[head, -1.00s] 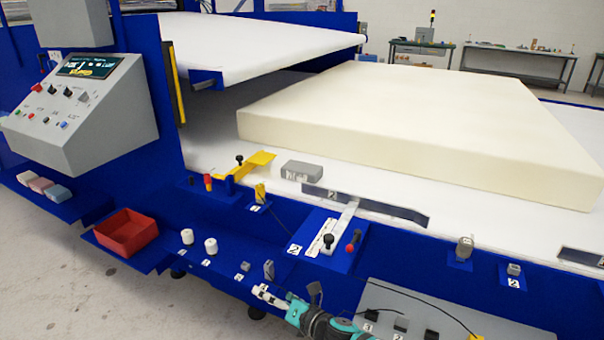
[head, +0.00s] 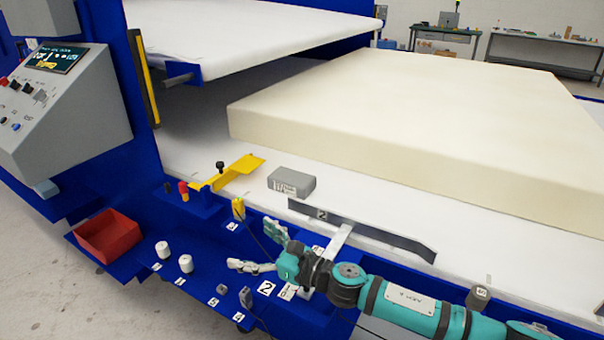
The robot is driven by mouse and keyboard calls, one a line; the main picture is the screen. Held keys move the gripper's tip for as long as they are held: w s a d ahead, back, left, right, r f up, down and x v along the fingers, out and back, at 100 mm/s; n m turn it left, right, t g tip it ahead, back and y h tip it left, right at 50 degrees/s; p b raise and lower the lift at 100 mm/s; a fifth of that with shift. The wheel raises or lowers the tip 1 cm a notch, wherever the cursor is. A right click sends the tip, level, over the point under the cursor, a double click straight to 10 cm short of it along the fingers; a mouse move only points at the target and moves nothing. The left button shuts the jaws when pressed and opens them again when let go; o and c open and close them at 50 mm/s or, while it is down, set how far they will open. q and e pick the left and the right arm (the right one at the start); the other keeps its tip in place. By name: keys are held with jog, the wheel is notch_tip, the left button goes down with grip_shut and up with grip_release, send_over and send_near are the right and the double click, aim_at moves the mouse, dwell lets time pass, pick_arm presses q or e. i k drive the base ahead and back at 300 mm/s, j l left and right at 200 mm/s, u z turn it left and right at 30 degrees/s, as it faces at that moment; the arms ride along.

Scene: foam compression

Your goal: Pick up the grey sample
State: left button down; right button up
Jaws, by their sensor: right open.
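The grey sample (head: 291,182) is a small grey block with a pale label on its front. It lies on the white bed in front of the big cream foam slab (head: 420,130). My right gripper (head: 254,247) is open and empty, its fingers pointing left. It is nearer the front edge than the sample and below it in the picture, clear of it. My left gripper is not in view.
A grey angled plate marked 2 (head: 370,232) stands on the bed right of the sample. A yellow bracket (head: 235,172) with a black knob is on its left. A red bin (head: 108,236) and white rolls (head: 163,250) sit on the front shelf.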

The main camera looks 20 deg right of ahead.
aim_at(284, 180)
jog(key=i+l, duration=0.3)
jog(key=l, duration=0.15)
jog(key=i+l, duration=0.55)
jog(key=l, duration=0.3)
